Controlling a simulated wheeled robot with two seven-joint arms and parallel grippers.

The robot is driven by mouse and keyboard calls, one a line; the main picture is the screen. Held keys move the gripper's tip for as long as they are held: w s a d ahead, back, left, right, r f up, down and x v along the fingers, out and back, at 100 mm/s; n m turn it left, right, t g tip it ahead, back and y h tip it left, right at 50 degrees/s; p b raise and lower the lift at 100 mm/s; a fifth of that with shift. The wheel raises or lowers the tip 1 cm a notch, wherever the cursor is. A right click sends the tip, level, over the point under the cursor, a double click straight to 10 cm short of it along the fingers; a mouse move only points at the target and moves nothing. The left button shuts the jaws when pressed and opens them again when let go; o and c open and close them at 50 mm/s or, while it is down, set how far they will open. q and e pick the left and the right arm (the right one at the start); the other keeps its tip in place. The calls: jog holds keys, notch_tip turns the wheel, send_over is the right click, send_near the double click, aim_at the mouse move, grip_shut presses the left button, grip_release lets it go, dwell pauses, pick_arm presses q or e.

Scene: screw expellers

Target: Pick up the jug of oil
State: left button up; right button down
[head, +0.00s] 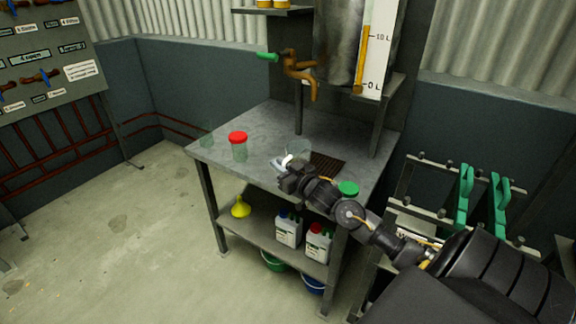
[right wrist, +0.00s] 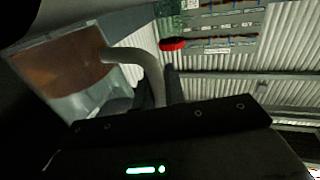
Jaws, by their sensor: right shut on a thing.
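The jug of oil (head: 298,150) is a clear vessel with a pale handle, at the right part of the grey metal table under the tap. In the right wrist view the jug (right wrist: 62,72) is large and tilted in the picture, with brown oil in it, and its curved handle (right wrist: 140,62) runs down between my fingers. My right gripper (head: 284,170) is shut on the handle; the fingers also show in the right wrist view (right wrist: 160,92). My gripper hides part of the jug, and I cannot tell whether its base touches the table. My left gripper is not in view.
A red-lidded jar (head: 239,148) and a faint clear glass (head: 206,139) stand to the left on the table (head: 262,126). A green-lidded jar (head: 348,188) stands near my right arm. The brass tap (head: 302,68) hangs above. Canisters (head: 288,229) and a yellow funnel (head: 241,208) sit on the lower shelf.

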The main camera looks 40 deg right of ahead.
jog(key=shift+r, duration=0.9)
pick_arm(q)
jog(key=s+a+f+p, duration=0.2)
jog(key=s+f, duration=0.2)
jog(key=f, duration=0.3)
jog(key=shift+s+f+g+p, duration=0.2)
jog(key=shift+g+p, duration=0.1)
jog(key=shift+p, duration=0.1)
pick_arm(e)
jog(key=s+a+r, duration=0.6)
jog(key=s+r, duration=0.5)
jog(key=s, duration=0.1)
jog(key=shift+s+a, duration=0.15)
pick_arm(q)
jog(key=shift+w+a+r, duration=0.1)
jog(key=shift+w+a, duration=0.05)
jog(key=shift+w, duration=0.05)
pick_arm(e)
jog(key=shift+r, duration=0.1)
